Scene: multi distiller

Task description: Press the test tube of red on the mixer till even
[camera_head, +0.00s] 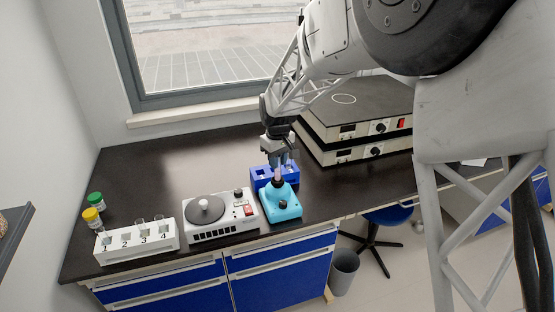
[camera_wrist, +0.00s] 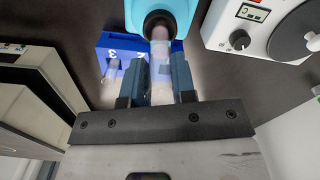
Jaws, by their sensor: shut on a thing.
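The cyan mixer (camera_head: 281,208) stands near the front edge of the bench and shows at the top of the wrist view (camera_wrist: 183,12). My gripper (camera_head: 278,163) is above it, pointing down. In the wrist view my gripper (camera_wrist: 160,80) is shut on a clear test tube (camera_wrist: 161,62) between its two fingers. The tube's far end looks pinkish and is at the dark cup (camera_wrist: 157,22) on top of the mixer. It appears to touch the cup, but how firmly I cannot tell.
A blue rack (camera_head: 260,175) with another tube (camera_wrist: 113,68) stands right behind the mixer. A hotplate stirrer (camera_head: 222,228) and a white numbered rack (camera_head: 135,254) stand to the left. Two stacked flat devices (camera_head: 358,120) are to the right. The bench's back left is clear.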

